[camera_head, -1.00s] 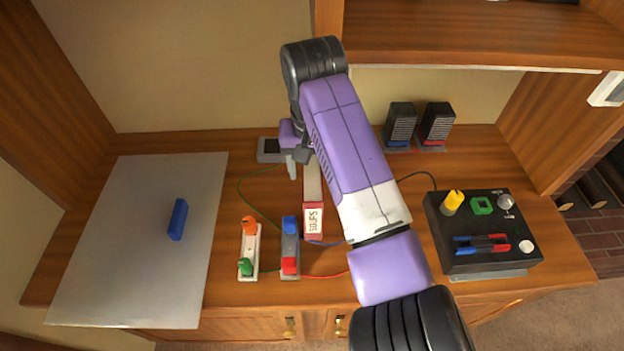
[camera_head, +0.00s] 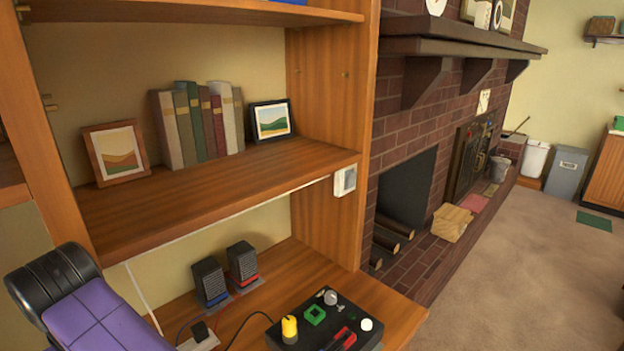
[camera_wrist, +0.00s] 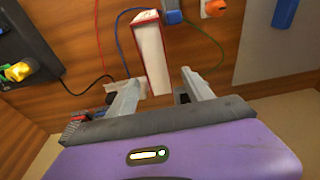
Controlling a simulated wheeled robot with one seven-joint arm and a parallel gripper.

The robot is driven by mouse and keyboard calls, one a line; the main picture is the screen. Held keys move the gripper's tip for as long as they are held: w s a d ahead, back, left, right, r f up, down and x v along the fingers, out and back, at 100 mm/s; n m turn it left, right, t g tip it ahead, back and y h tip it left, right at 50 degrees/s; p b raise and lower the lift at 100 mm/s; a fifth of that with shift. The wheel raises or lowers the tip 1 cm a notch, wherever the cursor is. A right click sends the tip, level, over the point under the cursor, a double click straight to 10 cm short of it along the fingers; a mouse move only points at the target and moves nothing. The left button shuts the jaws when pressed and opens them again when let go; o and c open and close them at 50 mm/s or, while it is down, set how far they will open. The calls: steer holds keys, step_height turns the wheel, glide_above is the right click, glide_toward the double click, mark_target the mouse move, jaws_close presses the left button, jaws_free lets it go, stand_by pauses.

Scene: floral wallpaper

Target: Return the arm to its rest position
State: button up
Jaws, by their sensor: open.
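My gripper (camera_wrist: 160,95) shows in the wrist view with its two grey fingers spread apart and nothing between them. It hangs over the wooden desk. A box with a white face and red edges (camera_wrist: 151,50) stands just beyond the fingers; I see no contact. In the head view my purple and black arm is at the lower left, and the gripper is outside the picture.
The black control box (camera_head: 325,325) with a yellow knob sits on the desk, with two small black speakers (camera_head: 210,280) behind. A shelf (camera_head: 220,190) with books and frames overhangs. A brick fireplace (camera_head: 420,140) and open carpet (camera_head: 500,270) lie right.

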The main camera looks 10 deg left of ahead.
steer(key=w+a+r+n+t+y, duration=0.1)
steer(key=w+a+r+t+y, duration=0.15)
steer(key=a+r+y, duration=0.4)
steer(key=d+f+m+t+y, duration=0.1)
steer(key=d+f+y, duration=0.1)
steer(key=w+d+f+t+y, duration=0.1)
steer(key=d+f+t+y, duration=0.1)
steer(key=shift+d+m+y, duration=0.2)
steer(key=shift+m+y, duration=0.05)
steer(key=shift+m, duration=0.15)
steer(key=s+d+f+m+t+h, duration=0.25)
steer(key=d+t, duration=0.25)
steer(key=d, duration=1.1)
steer(key=s+d+f+m+t+h, duration=0.15)
steer(key=d+m+t, duration=0.3)
steer(key=d, duration=1.05)
steer(key=s+d+m+h, duration=0.1)
steer(key=s+d+h, duration=0.3)
steer(key=s+d, duration=0.7)
steer(key=s+d+f+m+g+h, duration=0.1)
steer(key=s+d+h, duration=0.3)
steer(key=s+d, duration=0.8)
steer(key=d+m, duration=0.1)
steer(key=d, duration=0.3)
steer(key=shift+f+h, duration=0.2)
steer(key=shift+h, duration=0.1)
steer(key=shift+o, duration=0.4)
steer(key=shift+s+d+f, duration=0.15)
steer(key=shift+s+d, duration=0.05)
